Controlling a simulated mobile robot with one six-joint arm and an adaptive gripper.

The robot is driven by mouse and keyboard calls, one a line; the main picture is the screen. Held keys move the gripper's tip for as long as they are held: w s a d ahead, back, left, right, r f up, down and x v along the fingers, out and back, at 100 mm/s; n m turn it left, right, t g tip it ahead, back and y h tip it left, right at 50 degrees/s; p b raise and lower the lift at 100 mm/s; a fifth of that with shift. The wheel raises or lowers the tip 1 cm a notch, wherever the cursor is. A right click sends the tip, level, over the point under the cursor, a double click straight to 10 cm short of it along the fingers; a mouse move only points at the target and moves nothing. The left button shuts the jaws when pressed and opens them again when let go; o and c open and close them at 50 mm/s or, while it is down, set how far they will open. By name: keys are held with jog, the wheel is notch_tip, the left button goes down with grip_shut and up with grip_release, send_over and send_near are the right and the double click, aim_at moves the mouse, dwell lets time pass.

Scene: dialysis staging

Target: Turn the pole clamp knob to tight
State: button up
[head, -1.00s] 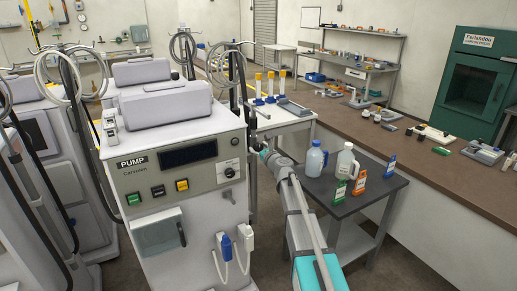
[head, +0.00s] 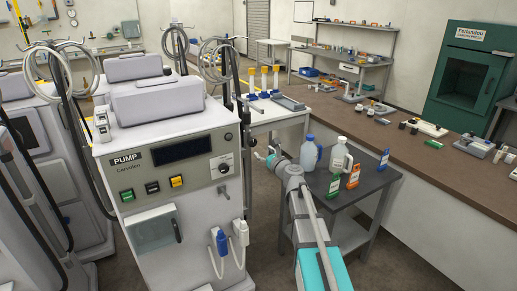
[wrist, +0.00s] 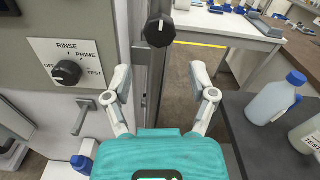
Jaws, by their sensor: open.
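The pole clamp knob (wrist: 159,30) is black and round with a ribbed edge, and sits on an upright grey pole (wrist: 152,75) in the wrist view. A pale mark shows on its face; I cannot read its setting. My gripper (wrist: 160,82) is open and empty, with one finger on each side below the knob in the picture. The fingers do not touch the knob. In the head view my gripper (head: 265,153) is just right of the pole by the pump machine (head: 180,165). The knob is too small there to make out clearly.
A rinse/prime/test dial (wrist: 67,73) and a grey lever handle (wrist: 86,117) are on the machine, left of the gripper. A dark side table (head: 350,190) with bottles and small boxes stands to the right. A white table (head: 290,112) stands behind.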

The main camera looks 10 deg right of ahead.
jog(key=shift+v, duration=1.3)
jog(key=s+a+f+n+g+y, duration=0.1)
jog(key=s+a+f+n+g, duration=0.5)
jog(key=n, duration=0.4)
jog(key=s+a+f+n+g+y, duration=0.1)
jog(key=s+a+f+n+g, duration=0.35)
jog(key=s+n, duration=0.4)
jog(key=s+d+f+n+g+h, duration=0.2)
jog(key=s+f+n+g+h, duration=0.1)
jog(key=s+n, duration=0.3)
jog(key=s+d+f+n+g+h+p, duration=0.1)
jog(key=s+d+f+n+g+h, duration=0.2)
jog(key=s+n, duration=0.3)
jog(key=s+h, duration=0.1)
jog(key=s, duration=0.2)
jog(key=shift+s+f+g+h, duration=0.15)
jog(key=shift+f+g+h, duration=0.15)
jog(key=shift+f+g, duration=0.1)
